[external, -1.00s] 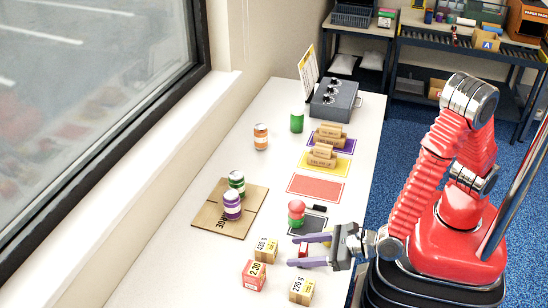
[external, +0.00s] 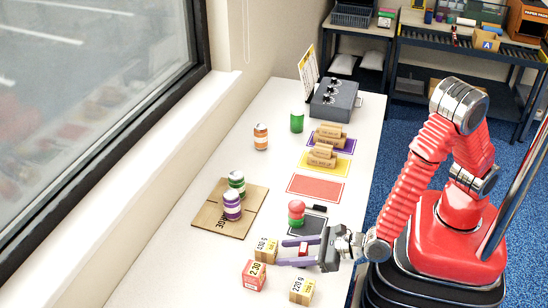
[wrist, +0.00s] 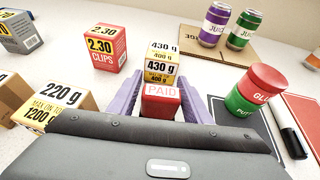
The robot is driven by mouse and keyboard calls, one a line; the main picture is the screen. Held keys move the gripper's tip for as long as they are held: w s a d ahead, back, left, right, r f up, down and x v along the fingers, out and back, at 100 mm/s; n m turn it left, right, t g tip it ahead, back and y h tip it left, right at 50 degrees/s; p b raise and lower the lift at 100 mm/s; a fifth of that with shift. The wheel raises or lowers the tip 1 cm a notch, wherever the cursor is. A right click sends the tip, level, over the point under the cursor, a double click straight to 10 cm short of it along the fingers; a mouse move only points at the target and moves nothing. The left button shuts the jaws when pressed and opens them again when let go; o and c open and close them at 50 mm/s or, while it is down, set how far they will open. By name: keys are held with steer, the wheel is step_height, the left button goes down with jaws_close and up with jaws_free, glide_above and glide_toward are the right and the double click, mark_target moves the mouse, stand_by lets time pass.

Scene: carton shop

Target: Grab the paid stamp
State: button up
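The paid stamp is a small red block marked PAID (wrist: 161,102) in the wrist view. It stands between the two purple fingers of my gripper (wrist: 160,86), with a narrow gap at each side. In the external view the stamp (external: 304,249) shows as a small red patch between the fingers of my gripper (external: 283,252), low over the white table. The fingers are apart and my gripper is open around the stamp. The stamp's lower part is hidden by my gripper in the wrist view.
A 430 g box (external: 266,250) stands just beyond the fingertips. A red 2.30 clips box (external: 254,275) and a 220 g box (external: 301,290) stand nearby. A red-and-green putty and glue stack (external: 296,213) and a black marker (wrist: 290,132) are on the other side.

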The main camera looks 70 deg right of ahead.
steer(key=c, duration=0.8)
steer(key=shift+c, duration=0.2)
steer(key=shift+r, duration=0.1)
step_height(320, 180, up, 10)
stand_by(0.8)
